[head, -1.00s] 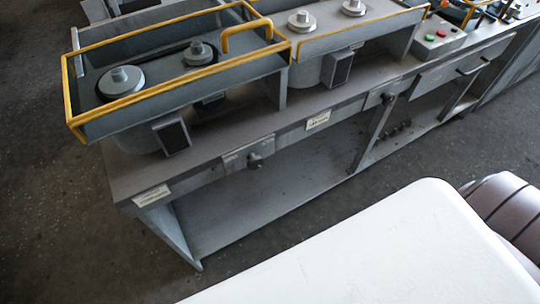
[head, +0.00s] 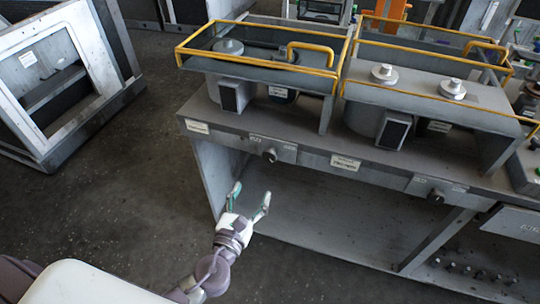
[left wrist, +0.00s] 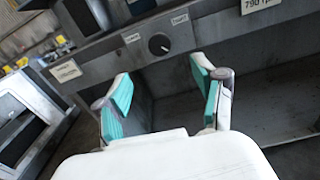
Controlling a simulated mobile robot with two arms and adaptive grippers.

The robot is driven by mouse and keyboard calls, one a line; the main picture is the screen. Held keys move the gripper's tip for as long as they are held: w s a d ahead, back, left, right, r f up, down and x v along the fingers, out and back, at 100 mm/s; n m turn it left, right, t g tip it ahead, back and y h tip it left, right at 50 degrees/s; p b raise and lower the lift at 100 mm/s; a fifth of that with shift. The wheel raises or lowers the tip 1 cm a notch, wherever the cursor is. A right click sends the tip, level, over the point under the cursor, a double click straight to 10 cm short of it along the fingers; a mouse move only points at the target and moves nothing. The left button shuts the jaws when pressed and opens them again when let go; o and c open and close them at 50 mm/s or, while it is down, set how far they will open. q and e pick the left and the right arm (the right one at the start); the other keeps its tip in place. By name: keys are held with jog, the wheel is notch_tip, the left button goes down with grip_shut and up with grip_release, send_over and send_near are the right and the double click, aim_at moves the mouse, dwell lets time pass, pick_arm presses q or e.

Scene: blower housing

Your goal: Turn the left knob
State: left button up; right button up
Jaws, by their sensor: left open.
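The left knob (head: 270,155) is a small dark round knob on a grey plate at the front edge of the bench. It also shows in the left wrist view as a black dial (left wrist: 159,44) with a light mark, between two small labels. My left gripper (head: 249,200) is open and empty, below and a little left of the knob in the head view. In the left wrist view its teal-padded fingers (left wrist: 163,100) are apart, with the knob beyond them, not touched. A second knob (head: 436,196) is farther right on the bench front. My right gripper is not in view.
The grey bench (head: 310,150) carries blower housings with yellow rails (head: 262,57) above the knobs. Its lower shelf (head: 330,210) is open and bare near the left. A grey metal frame (head: 55,75) stands at the far left. The floor between is clear.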

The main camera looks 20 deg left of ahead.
pick_arm(q)
jog(key=p, duration=0.1)
send_near(269, 157)
jog(key=w, duration=1)
jog(key=shift+w+d+r, duration=0.1)
jog(key=shift+w, duration=0.05)
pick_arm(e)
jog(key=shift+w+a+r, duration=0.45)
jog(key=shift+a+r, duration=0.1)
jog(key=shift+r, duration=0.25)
pick_arm(q)
jog(key=c, duration=1.1)
jog(key=shift+c, duration=0.2)
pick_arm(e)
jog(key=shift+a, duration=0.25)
pick_arm(q)
jog(key=shift+n, duration=0.3)
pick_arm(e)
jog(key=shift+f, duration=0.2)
